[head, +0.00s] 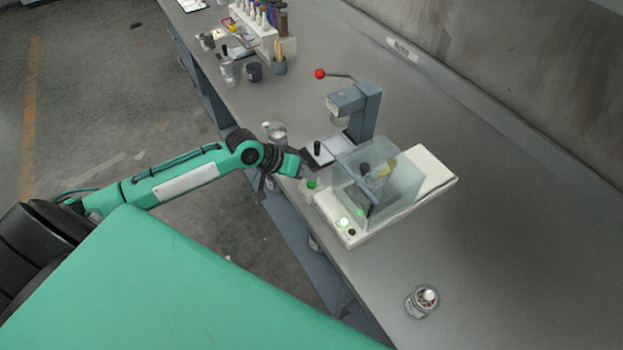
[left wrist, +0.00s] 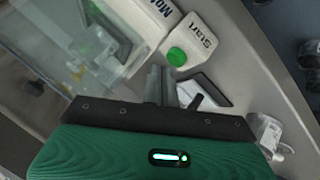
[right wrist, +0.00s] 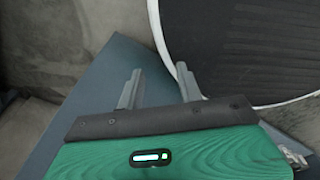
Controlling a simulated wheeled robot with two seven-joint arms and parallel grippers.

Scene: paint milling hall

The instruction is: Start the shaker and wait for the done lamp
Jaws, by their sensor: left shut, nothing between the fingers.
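The shaker's white base (head: 425,172) stands on the bench, with a clear cover (head: 400,190) over the part holding a can. A green start button (head: 311,184) sits on a small pale block at the base's near left; the left wrist view shows the button (left wrist: 176,57) beside the word "Start". On the base's front corner one lamp (head: 344,222) glows pale green; a small one beside it (head: 352,232) looks dark. My left gripper (head: 306,172) is shut and empty, its tips close to the button; touching cannot be told. My right gripper (right wrist: 158,72) is open and empty, outside the head view.
A grey press (head: 362,108) with a red-knobbed lever stands behind the shaker. A metal can (head: 275,132) is near my left wrist. A jar (head: 421,300) stands at the front right. A bottle rack (head: 262,38) is at the back. The bench's right side is clear.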

